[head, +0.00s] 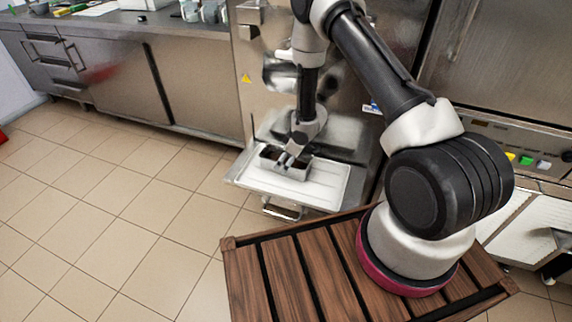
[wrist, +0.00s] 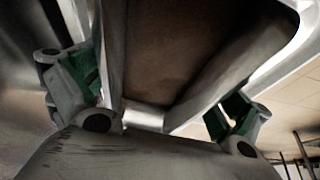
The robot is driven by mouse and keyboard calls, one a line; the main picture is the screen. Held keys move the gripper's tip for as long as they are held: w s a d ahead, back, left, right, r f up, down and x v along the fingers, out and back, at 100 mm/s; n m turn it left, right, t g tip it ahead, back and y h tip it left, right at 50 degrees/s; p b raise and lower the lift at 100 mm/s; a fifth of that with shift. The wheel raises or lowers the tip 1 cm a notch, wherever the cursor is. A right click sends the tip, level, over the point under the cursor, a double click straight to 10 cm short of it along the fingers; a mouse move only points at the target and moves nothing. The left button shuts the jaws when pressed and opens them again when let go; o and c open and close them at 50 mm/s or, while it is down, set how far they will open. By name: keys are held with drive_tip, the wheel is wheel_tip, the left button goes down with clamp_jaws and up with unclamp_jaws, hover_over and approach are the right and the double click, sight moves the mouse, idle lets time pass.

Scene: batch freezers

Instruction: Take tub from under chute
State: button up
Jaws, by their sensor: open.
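The tub (head: 296,173) is a small grey metal box with a dark inside. It rests on the white tray (head: 325,187) at the front of the freezer, below the chute area. My gripper (head: 290,155) is at the tub, pointing down, and partly hides it. In the wrist view the tub (wrist: 190,48) is very close, with a pale rim and a brown inside. The open, green-padded fingers (wrist: 155,97) stand apart, one toward each side of the tub's near end. Whether they touch it I cannot tell.
The steel freezer body (head: 262,100) rises right behind the tray. A steel counter (head: 100,75) with cabinets runs along the left. A control panel with coloured buttons (head: 526,160) is at the right. Tiled floor (head: 110,220) is clear at the left.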

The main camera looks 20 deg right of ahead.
drive_tip(key=shift+w+a+f, duration=0.1)
drive_tip(key=shift+w+f, duration=0.05)
drive_tip(key=shift+f, duration=0.3)
drive_tip(key=shift+c, duration=0.2)
drive_tip(key=c, duration=1.2)
drive_tip(key=shift+o, duration=0.2)
drive_tip(key=shift+r, duration=0.15)
drive_tip(key=shift+c, duration=0.2)
